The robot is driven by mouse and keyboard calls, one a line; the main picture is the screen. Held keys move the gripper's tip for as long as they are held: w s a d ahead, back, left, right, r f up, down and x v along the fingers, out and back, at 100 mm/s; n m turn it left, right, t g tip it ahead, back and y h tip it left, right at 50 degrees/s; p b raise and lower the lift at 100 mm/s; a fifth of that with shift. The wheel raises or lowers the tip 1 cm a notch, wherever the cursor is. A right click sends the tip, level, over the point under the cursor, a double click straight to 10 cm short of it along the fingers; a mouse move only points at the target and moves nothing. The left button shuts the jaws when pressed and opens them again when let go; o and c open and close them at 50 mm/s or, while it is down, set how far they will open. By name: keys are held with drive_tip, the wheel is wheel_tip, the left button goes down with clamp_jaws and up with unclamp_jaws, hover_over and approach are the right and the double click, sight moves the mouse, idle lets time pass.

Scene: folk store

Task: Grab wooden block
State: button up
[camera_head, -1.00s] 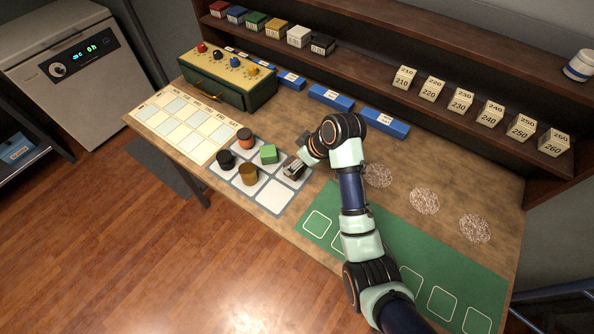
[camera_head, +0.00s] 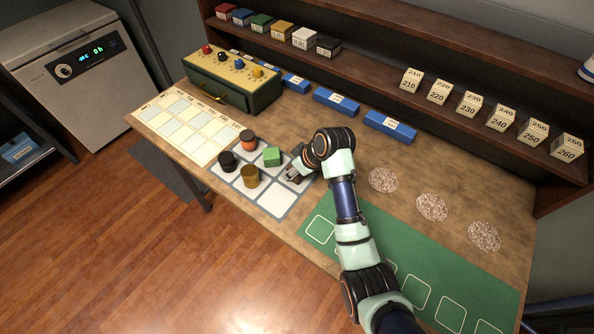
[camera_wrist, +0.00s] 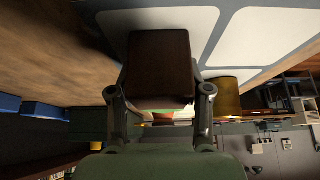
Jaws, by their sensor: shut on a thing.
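The wooden block is a dark brown square-faced block (camera_wrist: 160,62) in the wrist view, between the two fingers of my gripper (camera_wrist: 160,95). The fingers are shut on its sides. In the head view, my gripper (camera_head: 294,174) is over the right side of the white-squared mat (camera_head: 276,198), just right of the green block. There the wooden block is mostly hidden by the gripper, and I cannot tell if it is clear of the mat.
A green block (camera_head: 272,156), an orange-and-black jar (camera_head: 248,141), a black jar (camera_head: 228,162) and a brass cup (camera_head: 250,177) stand close by on the mat. A green drawer box (camera_head: 232,82) and blue blocks (camera_head: 390,127) are behind. The green mat (camera_head: 430,275) is at right.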

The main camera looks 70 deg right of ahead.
drive_tip(key=shift+c, duration=1.4)
wheel_tip(320, 180, up, 20)
drive_tip(key=p, duration=0.5)
